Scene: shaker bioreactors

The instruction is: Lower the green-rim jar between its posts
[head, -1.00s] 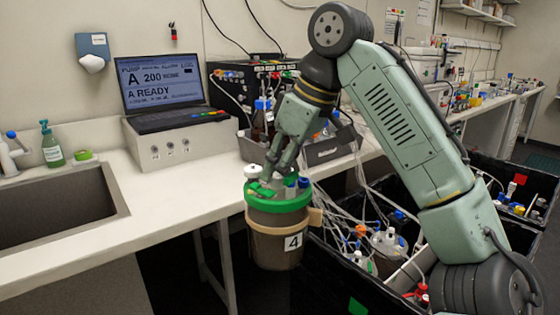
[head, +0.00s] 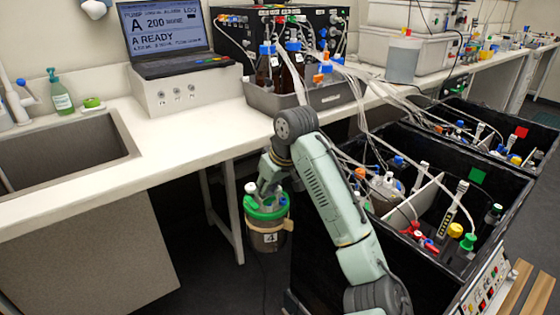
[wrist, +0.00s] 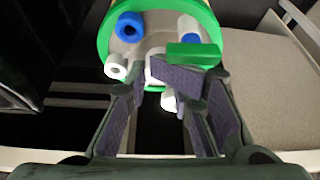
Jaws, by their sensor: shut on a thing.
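The green-rim jar (head: 268,228) has a dark body, a tan band and a label with a 4. It hangs about upright in front of the bench, left of the near black box (head: 440,262). My gripper (head: 268,188) is above the jar, shut on a part of its lid. In the wrist view the gripper (wrist: 173,86) closes on a white piece of the jar lid (wrist: 140,48), beside blue and white caps and a green block. Pale upright pieces (head: 455,205) stand inside the near box; I cannot tell which posts belong to the jar.
The white bench (head: 190,140) with sink and laptop (head: 165,35) is at left. Dark open floor lies below the jar.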

